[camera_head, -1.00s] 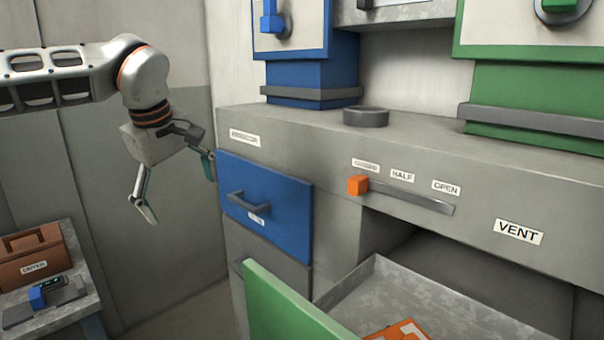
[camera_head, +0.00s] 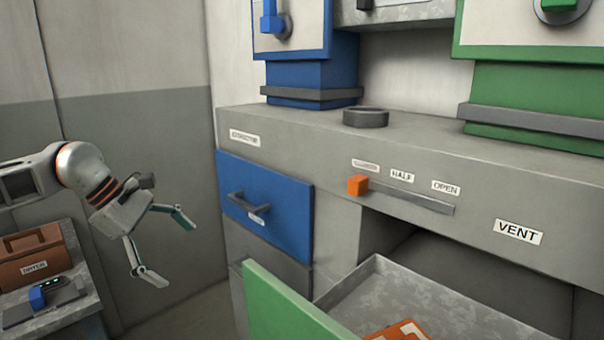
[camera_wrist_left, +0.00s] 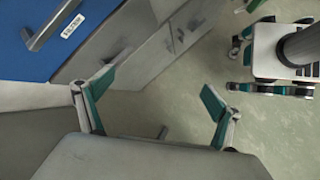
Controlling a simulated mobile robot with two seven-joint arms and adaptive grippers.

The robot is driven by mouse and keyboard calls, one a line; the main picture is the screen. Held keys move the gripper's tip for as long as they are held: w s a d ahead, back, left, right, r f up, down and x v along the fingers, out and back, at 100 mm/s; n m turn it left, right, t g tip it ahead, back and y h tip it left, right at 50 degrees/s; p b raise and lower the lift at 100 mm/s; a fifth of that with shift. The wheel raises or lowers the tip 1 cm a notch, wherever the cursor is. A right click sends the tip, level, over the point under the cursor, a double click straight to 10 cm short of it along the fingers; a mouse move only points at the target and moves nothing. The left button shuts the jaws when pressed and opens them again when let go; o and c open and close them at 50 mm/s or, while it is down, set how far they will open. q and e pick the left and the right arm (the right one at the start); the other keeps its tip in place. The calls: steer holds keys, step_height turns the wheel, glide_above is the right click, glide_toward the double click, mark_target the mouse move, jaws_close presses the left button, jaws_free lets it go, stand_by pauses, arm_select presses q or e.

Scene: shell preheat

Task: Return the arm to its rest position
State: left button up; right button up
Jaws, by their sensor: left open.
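My left gripper (camera_head: 172,247) hangs at the left in the head view, its fingers spread and empty. It is in free air, left of the blue drawer front (camera_head: 265,205) and apart from it. In the left wrist view both fingers of the gripper (camera_wrist_left: 158,112) stand wide apart with only the floor and cabinet fronts beyond. My left arm (camera_head: 75,170) comes in from the left edge, above the side table. My right gripper does not show in the head view.
A side table (camera_head: 75,318) with a brown case (camera_head: 38,262) and a small blue device (camera_head: 38,298) stands at the lower left. A green-fronted drawer (camera_head: 290,312) is pulled out, with an orange item (camera_head: 402,332) inside. The orange vent slider (camera_head: 357,185) sits at the left end of its slot.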

arm_select(q)
steer(key=s+d+f+n+t+h, duration=0.2)
steer(key=s+d+f+n+h, duration=0.15)
steer(key=d+f+n, duration=0.35)
steer(key=s+d+f+n+t+h, duration=0.2)
steer(key=d+f+n+h, duration=0.25)
steer(key=f+n, duration=0.35)
steer(key=s+a+f+n+t+y, duration=0.1)
steer(key=s+a+f+n+y, duration=0.5)
steer(key=s+a+f+n, duration=0.6)
steer(key=s+a+f+n+t+y, duration=0.1)
steer(key=s+a+f+n+y, duration=0.65)
steer(key=a+f+n, duration=0.7)
steer(key=s+d+f+n+t+h, duration=0.1)
steer(key=d+n, duration=0.9)
steer(key=d, duration=1.1)
steer(key=shift+s+d+t+h, duration=0.35)
steer(key=shift+s+t, duration=0.15)
steer(key=shift+s, duration=0.2)
